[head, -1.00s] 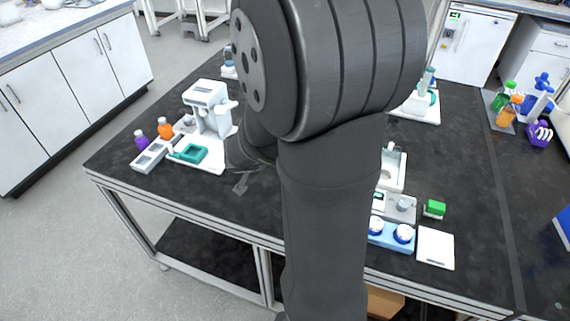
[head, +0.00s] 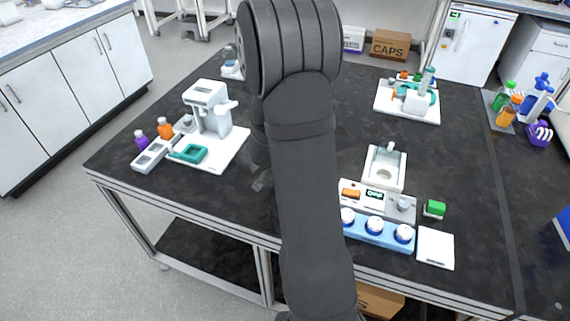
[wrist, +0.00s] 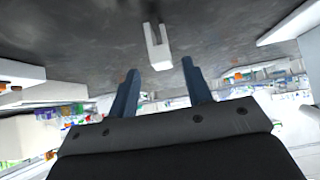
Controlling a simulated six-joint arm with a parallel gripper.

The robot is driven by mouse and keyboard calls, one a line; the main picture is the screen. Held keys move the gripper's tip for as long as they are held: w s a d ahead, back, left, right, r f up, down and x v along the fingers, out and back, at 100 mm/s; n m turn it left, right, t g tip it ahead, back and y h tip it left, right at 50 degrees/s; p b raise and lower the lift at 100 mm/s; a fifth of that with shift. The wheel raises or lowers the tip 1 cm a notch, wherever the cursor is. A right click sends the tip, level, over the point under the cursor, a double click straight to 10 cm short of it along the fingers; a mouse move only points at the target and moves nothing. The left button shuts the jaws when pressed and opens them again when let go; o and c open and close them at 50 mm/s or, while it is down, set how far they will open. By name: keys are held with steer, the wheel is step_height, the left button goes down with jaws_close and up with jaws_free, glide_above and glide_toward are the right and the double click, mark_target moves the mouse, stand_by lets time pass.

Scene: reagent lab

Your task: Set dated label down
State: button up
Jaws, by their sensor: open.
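My gripper (wrist: 160,68) shows in the wrist view with its two dark blue fingers apart. A small white forked piece (wrist: 160,57) appears beyond and between the fingertips, against the dark table top; I cannot tell whether it is the dated label. No contact between it and the fingers is clear. In the head view my arm hides most of the gripper; only a grey part (head: 262,180) shows at the arm's left side, over the table. I cannot pick out a dated label with certainty in either view.
On the dark table (head: 330,225), a white device (head: 210,110) with a teal tray (head: 190,153) stands left. Right are a blue rack (head: 365,228) with white-capped items, a control panel (head: 352,198), a green block (head: 434,208) and a white pad (head: 435,248). Bare table lies between.

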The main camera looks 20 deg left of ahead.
steer(key=shift+a+x, duration=0.15)
steer(key=shift+x, duration=1.15)
steer(key=shift+a+x, duration=0.1)
steer(key=shift+x, duration=1.2)
steer(key=shift+c, duration=0.3)
jaws_close()
